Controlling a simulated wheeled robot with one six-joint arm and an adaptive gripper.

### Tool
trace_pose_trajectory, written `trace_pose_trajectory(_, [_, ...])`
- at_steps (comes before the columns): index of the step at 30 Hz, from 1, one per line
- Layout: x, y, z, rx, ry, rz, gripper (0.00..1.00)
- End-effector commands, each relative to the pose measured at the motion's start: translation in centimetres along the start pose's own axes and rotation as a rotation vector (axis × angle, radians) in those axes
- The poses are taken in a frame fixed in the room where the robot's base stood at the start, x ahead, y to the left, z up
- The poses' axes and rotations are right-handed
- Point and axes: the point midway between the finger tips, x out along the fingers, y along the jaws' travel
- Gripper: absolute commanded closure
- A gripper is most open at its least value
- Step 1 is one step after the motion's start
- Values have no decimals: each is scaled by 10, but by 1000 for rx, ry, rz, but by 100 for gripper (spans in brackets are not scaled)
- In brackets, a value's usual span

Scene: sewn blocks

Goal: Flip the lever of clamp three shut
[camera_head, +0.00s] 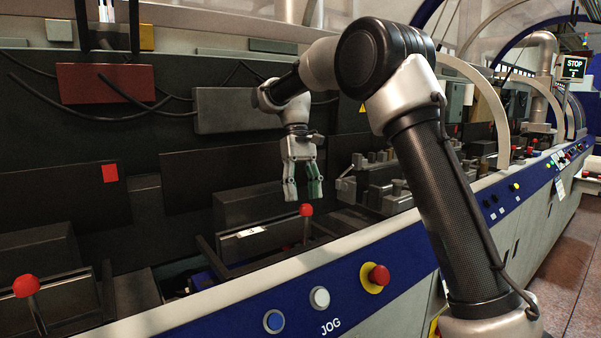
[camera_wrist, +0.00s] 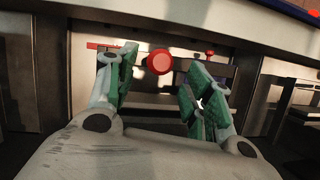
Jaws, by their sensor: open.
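My gripper (camera_head: 303,184) is open and empty, pointing down over the machine. A lever with a red ball knob (camera_head: 306,210) stands just below and slightly right of its fingertips in the head view. In the wrist view the red knob (camera_wrist: 160,62) shows in the gap between the green-padded fingers of my gripper (camera_wrist: 160,88), and appears apart from both. The lever's lower part is mostly hidden there. Another lever with a red knob (camera_head: 26,286) stands at the lower left of the head view. I cannot read which lever is clamp three.
The blue front panel carries a red stop button (camera_head: 376,276), a white button (camera_head: 319,298) and a blue button (camera_head: 273,321) beside the word JOG. A dark block (camera_head: 245,205) lies left of the near lever. Metal fixtures (camera_head: 372,185) stand to its right.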

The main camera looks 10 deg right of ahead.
Motion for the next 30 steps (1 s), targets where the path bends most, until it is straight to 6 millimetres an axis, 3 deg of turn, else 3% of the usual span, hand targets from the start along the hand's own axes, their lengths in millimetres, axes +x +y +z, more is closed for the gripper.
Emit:
trace_pose_trajectory(6, [-48,0,-1,-1,2,0,49])
trace_pose_trajectory(10, [-66,0,-1,-1,1,0,49])
trace_pose_trajectory(25, [-75,1,2,1,4,0,49])
trace_pose_trajectory(30, [-80,15,31,24,65,-6,49])
